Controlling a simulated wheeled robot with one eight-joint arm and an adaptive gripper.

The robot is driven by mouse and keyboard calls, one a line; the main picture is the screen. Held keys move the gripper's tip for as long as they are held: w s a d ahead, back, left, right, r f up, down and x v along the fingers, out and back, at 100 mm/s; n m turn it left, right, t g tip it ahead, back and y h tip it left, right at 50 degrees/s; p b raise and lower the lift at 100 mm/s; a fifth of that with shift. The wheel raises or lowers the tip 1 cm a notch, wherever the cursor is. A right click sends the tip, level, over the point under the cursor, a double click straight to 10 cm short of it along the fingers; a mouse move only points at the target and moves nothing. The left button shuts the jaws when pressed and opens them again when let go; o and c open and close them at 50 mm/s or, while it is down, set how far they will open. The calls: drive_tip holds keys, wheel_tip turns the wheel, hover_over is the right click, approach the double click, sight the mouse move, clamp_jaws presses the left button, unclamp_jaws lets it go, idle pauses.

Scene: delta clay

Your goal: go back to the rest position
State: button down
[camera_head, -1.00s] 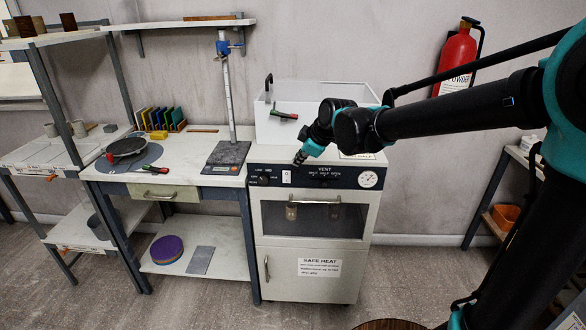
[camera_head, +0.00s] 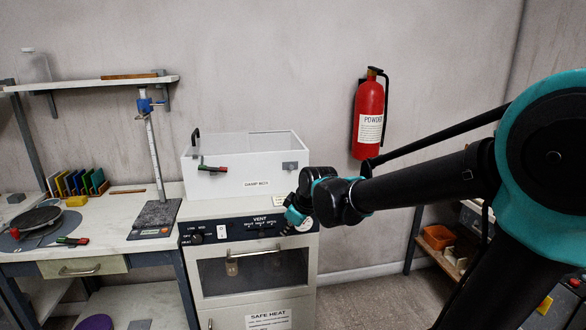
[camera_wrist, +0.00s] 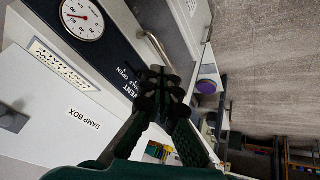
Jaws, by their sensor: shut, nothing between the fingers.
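My gripper (camera_head: 294,215) is in front of the upper right of the kiln's control panel (camera_head: 240,230) in the head view. In the wrist view my gripper (camera_wrist: 165,85) has its dark fingers together, with nothing between them. My black and teal arm reaches in from the right of the head view. From the head view I cannot tell whether the fingers touch the panel.
A white damp box (camera_head: 245,170) stands on the kiln behind my gripper. A bench (camera_head: 100,240) with a stand and coloured slabs is at left. A red fire extinguisher (camera_head: 369,115) hangs on the wall. A low shelf (camera_head: 420,243) is at right.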

drive_tip(key=s+d+f+m+h, duration=0.1)
drive_tip(key=s+d+f+m, duration=0.3)
drive_tip(key=d, duration=0.4)
drive_tip(key=s+d+f+m+h, duration=0.1)
drive_tip(key=s+d+f+m, duration=0.3)
drive_tip(key=s+d, duration=0.2)
drive_tip(key=s+d+f+m+g+h, duration=0.1)
drive_tip(key=s+d+f+m+h, duration=0.1)
drive_tip(key=s+d+f+m, duration=0.3)
drive_tip(key=d, duration=0.4)
drive_tip(key=shift+s+d, duration=0.35)
drive_tip(key=shift+s, duration=0.05)
